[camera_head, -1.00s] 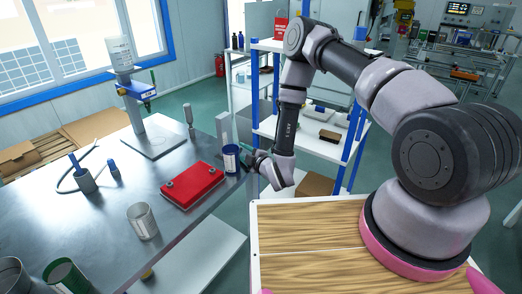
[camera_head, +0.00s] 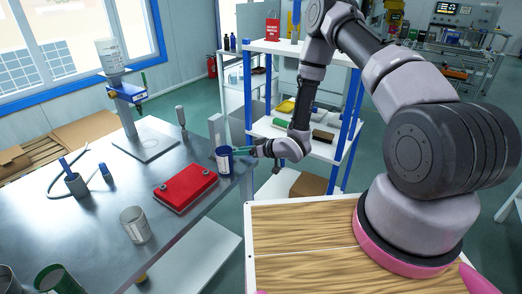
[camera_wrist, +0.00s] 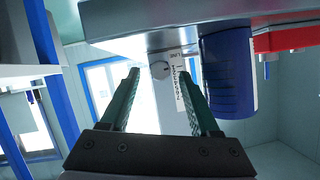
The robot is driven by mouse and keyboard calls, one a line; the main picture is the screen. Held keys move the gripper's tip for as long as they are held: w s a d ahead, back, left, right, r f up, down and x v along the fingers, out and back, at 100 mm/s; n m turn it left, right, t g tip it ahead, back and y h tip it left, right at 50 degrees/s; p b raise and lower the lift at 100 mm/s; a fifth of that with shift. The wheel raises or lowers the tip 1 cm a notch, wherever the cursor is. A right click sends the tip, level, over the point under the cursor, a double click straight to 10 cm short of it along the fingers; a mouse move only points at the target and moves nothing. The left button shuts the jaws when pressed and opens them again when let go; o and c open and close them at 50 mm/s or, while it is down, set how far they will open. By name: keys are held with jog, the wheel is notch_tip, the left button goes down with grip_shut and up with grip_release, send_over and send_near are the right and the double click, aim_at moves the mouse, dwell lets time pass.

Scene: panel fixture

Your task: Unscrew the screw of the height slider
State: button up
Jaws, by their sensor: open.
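A pale upright plate (camera_head: 216,131) stands at the table's right edge in the head view. In the upside-down wrist view, this plate (camera_wrist: 172,105) carries a printed strip and a small round grey head (camera_wrist: 160,69), which looks like the height slider's screw. My gripper (camera_head: 236,152) is level, pointing left beside the blue can, close to the plate. In the wrist view my gripper (camera_wrist: 160,72) is open and empty. The round head shows between its fingertips; whether it lies between them in depth I cannot tell. The screw is not visible in the head view.
The blue can (camera_head: 224,160) is very close to my fingers; it also shows right of them in the wrist view (camera_wrist: 229,75). A red case (camera_head: 186,188) and a grey can (camera_head: 135,225) stand on the metal table (camera_head: 90,230). A shelf rack (camera_head: 345,130) stands behind my arm.

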jog(key=v, duration=0.9)
